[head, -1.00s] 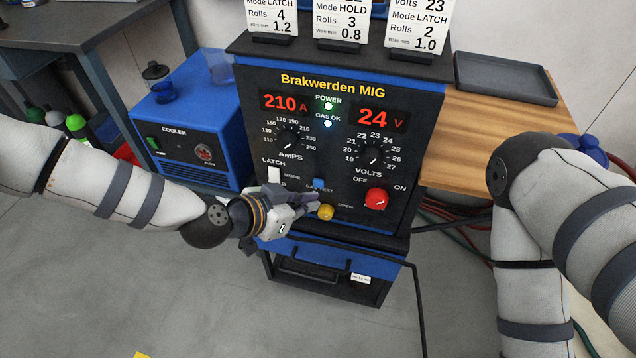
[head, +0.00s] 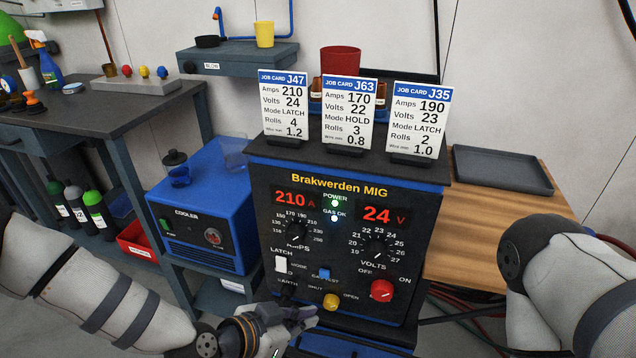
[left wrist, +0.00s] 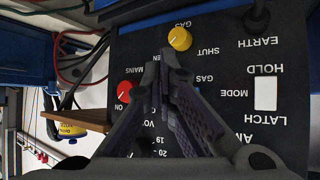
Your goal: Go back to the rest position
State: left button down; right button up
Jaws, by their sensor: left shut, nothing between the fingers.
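My left gripper (head: 300,316) is shut and empty in the head view, low in front of the welder panel (head: 310,262), just below and left of the yellow gas knob (head: 331,301). In the left wrist view my shut fingers (left wrist: 168,65) stand before the panel, between the red mains knob (left wrist: 125,92) and the white mode switch (left wrist: 266,93). The yellow knob (left wrist: 180,38) is beyond their tips; I see no finger on it. My right arm (head: 570,285) shows at the right edge; its gripper is out of view.
The displays read 210 A and 24 V. Several job cards (head: 349,112) stand on the welder. A blue cooler (head: 205,215) is at left, beside a dark workbench (head: 100,110). A wooden table (head: 470,235) with a grey tray (head: 500,170) is at right.

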pick_arm(q)
jog(key=s+a+f+n+g+y+p, duration=0.1)
jog(key=s+a+f+n+g+y, duration=0.15)
jog(key=s, duration=0.75)
jog(key=s+a+f+n+g+y+p, duration=0.1)
jog(key=s+a+f+n+g, duration=0.2)
jog(key=s, duration=0.6)
jog(key=s+a+n+g+y, duration=0.4)
jog(key=s+a, duration=1.1)
jog(key=s, duration=0.2)
jog(key=shift+s+a+r+y+p, duration=0.2)
jog(key=shift+s+r+y+p, duration=0.05)
jog(key=shift+s+y+p, duration=0.15)
pick_arm(e)
jog(key=shift+t, duration=0.7)
jog(key=w+r, duration=0.3)
jog(key=shift+w+r, duration=0.15)
jog(key=shift+r, duration=0.05)
